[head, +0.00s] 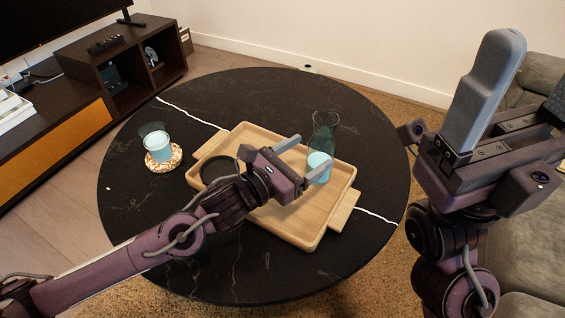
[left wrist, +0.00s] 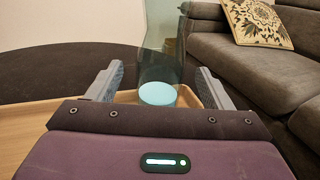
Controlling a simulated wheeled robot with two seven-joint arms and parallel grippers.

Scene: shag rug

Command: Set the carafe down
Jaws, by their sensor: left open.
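The glass carafe (head: 323,135), with pale blue liquid in its lower part, stands upright at the right end of the light wooden tray (head: 307,232). My left gripper (head: 304,157) is open, its fingers pointing at the carafe from the left. In the left wrist view the carafe (left wrist: 160,62) shows between the two spread fingers (left wrist: 159,85); I cannot tell whether either touches it. Its base is partly hidden by the finger and the gripper body. My right gripper (head: 487,95) is raised at the right, away from the tray; its jaw opening is unclear.
A glass of blue liquid (head: 158,148) stands on a speckled coaster (head: 163,165) at the left of the black round table (head: 250,95). A dark round piece (head: 218,166) lies in the tray's left part. A sofa (left wrist: 240,65) is beyond, and a media cabinet (head: 85,85) is at the left.

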